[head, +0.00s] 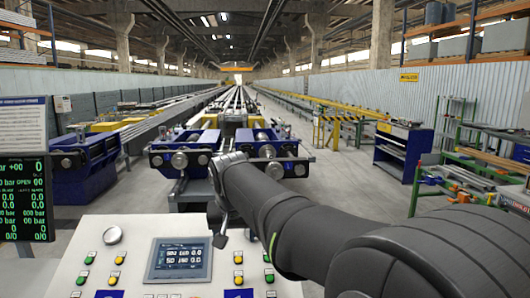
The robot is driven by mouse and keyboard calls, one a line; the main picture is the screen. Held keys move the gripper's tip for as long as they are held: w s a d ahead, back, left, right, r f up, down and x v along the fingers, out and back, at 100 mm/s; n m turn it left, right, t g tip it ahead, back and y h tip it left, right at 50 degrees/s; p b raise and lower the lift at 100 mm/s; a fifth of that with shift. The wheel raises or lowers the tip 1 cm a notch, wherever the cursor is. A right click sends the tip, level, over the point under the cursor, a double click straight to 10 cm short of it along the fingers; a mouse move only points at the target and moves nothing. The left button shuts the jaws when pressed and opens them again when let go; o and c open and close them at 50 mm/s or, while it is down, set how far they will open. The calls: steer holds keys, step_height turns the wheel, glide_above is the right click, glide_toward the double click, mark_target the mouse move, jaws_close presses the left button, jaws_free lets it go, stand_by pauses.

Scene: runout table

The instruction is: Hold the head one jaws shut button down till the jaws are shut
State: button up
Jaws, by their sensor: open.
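The white control panel (45,262) fills the bottom of the view. On its left are green (90,257) and yellow (120,257) buttons, with more green and yellow ones right of the small screen (180,260). Labels are too small to read, so I cannot tell which button is head one jaws shut. My gripper (220,242) points down above the panel, just right of the screen's top corner, apart from the buttons as far as I can see. It is open, with nothing seen in it. My dark arm hides the panel's right part.
A black monitor (23,205) with green readings stands at left; one line reads OPEN. Blue machine heads with rollers stand beyond the panel, left (182,160) and right (275,155). A blue cabinet (402,150) and green racks stand right. Grey floor is clear between.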

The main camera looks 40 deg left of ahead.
jaws_close()
stand_by(1.4)
